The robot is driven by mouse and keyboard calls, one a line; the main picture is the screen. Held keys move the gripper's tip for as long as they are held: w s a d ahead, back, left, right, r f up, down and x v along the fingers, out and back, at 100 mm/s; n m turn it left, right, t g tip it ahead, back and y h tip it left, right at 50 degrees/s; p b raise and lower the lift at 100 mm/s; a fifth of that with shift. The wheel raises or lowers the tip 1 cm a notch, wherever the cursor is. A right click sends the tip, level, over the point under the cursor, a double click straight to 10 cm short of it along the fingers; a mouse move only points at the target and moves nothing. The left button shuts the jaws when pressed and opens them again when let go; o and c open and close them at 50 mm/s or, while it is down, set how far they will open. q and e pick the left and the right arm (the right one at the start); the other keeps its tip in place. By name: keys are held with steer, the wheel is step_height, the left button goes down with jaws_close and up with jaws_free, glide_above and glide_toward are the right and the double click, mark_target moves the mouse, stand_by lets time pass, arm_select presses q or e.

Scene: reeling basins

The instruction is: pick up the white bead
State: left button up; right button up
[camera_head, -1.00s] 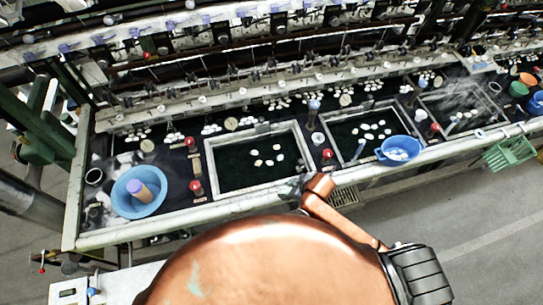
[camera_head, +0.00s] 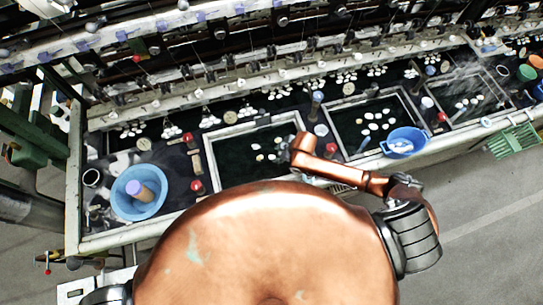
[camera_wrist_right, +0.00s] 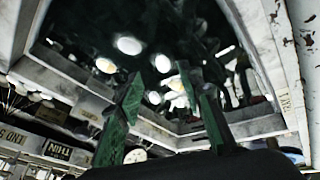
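Several white beads (camera_head: 256,147) lie in the dark middle basin (camera_head: 212,181); I cannot tell which one the task means. My right gripper (camera_head: 287,151) is over the right part of this basin in the head view. In the right wrist view its two green fingers (camera_wrist_right: 160,76) are spread apart with nothing held between them. White oval beads (camera_wrist_right: 129,45) show beyond the fingertips, one (camera_wrist_right: 162,63) close to the gap between them. The gripper hides part of the basin in the head view. My left gripper is not in view.
A second basin (camera_head: 338,146) with white beads lies to the right, with a blue bowl (camera_head: 405,146) at its front edge. A blue basin (camera_head: 124,203) holding a purple-topped cylinder (camera_head: 140,190) is at the left. Red-topped jars (camera_head: 196,187) stand between basins.

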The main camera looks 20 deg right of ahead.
mark_target(273, 157)
steer(key=shift+p+x, duration=0.35)
steer(key=shift+x, duration=2.1)
steer(key=shift+s+a, duration=0.1)
steer(key=shift+s, duration=0.1)
steer(key=shift+c, duration=0.3)
steer(key=c, duration=0.7)
